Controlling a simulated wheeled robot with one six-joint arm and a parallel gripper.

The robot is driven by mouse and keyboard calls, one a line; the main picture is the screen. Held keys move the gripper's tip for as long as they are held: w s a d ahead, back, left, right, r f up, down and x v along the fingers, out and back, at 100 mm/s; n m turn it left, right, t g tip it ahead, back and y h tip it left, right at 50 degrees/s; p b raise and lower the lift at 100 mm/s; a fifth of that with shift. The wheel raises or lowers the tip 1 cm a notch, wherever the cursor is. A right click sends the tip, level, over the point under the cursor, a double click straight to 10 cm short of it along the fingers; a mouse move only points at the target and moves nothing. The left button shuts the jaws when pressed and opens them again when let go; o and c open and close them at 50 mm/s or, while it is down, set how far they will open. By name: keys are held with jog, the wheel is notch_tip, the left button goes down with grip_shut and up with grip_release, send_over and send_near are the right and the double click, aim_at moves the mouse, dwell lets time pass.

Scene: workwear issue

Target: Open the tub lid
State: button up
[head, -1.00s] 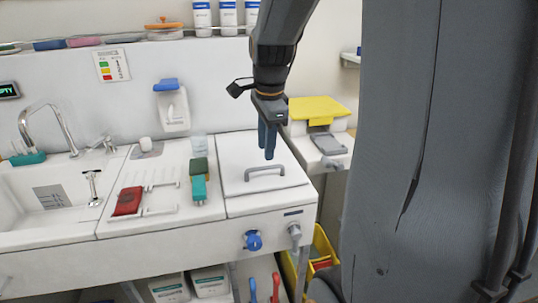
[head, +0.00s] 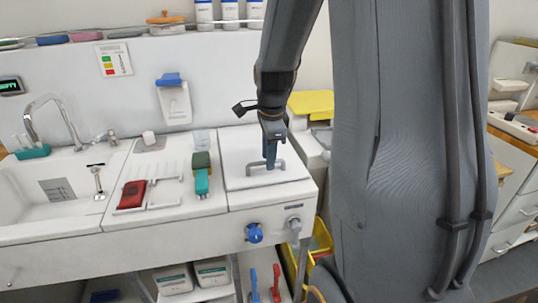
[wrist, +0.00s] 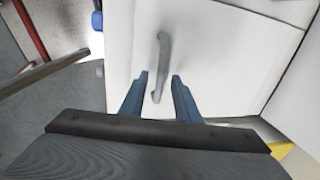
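The tub lid (head: 240,150) is a flat white square panel, lying shut at the right end of the white counter. A grey bar handle (head: 281,164) stands up from it. My gripper (head: 270,165) points down over the lid, its blue fingers at the handle and hiding part of the bar. In the wrist view my gripper (wrist: 160,76) is open. The handle (wrist: 163,50) runs between the two fingers, with a gap on each side. I cannot tell how far down the bar the fingertips reach. The inside of the tub is hidden.
Left of the lid are a green and teal brush (head: 202,175), a red block (head: 131,194) and a sink (head: 30,200). A blue knob (head: 254,233) and a grey tap (head: 295,226) stick out from the front. A yellow-topped bin (head: 312,102) stands behind right.

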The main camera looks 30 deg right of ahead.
grip_shut()
